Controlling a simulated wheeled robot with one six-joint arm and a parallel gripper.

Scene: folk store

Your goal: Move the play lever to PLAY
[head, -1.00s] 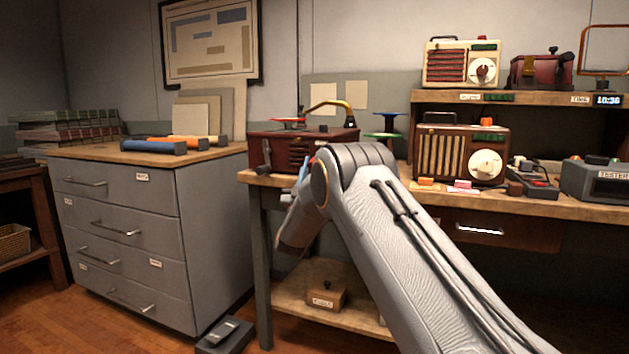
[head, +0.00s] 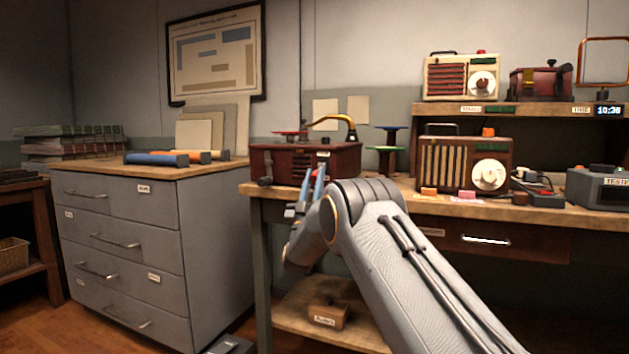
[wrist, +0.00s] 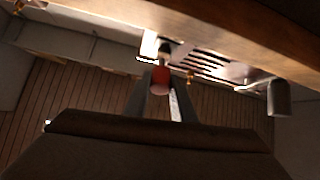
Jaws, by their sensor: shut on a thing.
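The dark red wooden player box (head: 348,160) stands on the left end of the workbench, with a brass arm and a red disc on top. My gripper (head: 313,180) is at its front face, with blue-tipped fingers pointing up. In the wrist view my gripper (wrist: 160,92) is shut on a small red knob (wrist: 161,76), which I take to be the play lever. The knob sits between the fingertips, in front of the slotted face. In the head view the fingers hide the knob, and I cannot read any PLAY mark.
A dark crank (head: 265,170) sticks out at the left of the box front; a grey cylinder (wrist: 279,97) shows in the wrist view. A wooden radio (head: 462,163) stands to the right. A grey drawer cabinet (head: 150,240) stands left, with a gap before the bench.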

